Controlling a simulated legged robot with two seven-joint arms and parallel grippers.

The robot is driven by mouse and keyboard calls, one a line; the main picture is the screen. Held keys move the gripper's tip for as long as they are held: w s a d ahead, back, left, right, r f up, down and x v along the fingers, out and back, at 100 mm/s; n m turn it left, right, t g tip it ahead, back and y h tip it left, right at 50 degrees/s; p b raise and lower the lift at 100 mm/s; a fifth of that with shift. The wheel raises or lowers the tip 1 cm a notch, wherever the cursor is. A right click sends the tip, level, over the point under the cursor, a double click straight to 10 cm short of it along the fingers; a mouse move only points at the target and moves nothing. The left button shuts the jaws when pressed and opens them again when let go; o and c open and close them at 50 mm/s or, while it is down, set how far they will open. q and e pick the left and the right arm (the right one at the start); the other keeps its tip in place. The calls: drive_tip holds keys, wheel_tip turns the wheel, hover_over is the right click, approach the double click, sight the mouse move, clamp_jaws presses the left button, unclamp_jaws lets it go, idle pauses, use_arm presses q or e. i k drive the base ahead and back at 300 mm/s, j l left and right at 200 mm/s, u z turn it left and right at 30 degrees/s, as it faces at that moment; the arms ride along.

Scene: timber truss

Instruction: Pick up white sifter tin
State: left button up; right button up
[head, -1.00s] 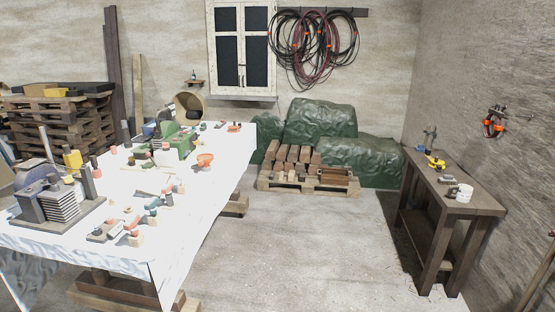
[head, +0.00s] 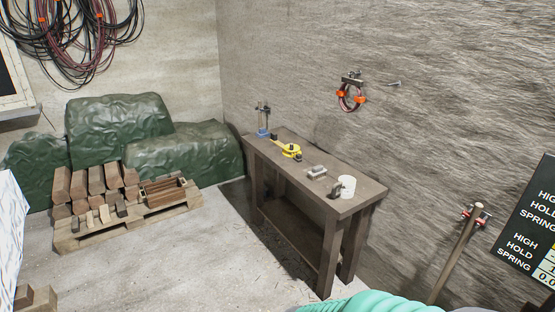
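A white cylindrical tin with a dark handle, which looks like the white sifter tin (head: 347,186), stands on the near end of the brown wooden side table (head: 318,162) against the right wall. Neither gripper shows in the head view, so I cannot see whether they are open or shut. Nothing is seen touching the tin.
On the same table are a small metal item (head: 316,173), a yellow tool (head: 287,149) and a blue-based stand (head: 263,131). A pallet of timber blocks (head: 128,222) and green tarped heaps (head: 118,130) stand left. The concrete floor (head: 190,265) before the table is clear.

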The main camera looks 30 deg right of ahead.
sight(345, 188)
drive_tip(key=i+l+z, duration=0.1)
drive_tip(key=i+z, duration=0.6)
drive_tip(key=i+j+z, duration=0.2)
drive_tip(key=i+z, duration=0.15)
drive_tip(key=i+l+z, duration=0.1)
drive_tip(key=i, duration=0.3)
drive_tip(key=i+l, duration=0.3)
drive_tip(key=i+l+z, duration=0.15)
drive_tip(key=i, duration=0.35)
drive_tip(key=i+l+u, duration=0.15)
drive_tip(key=i+l, duration=0.2)
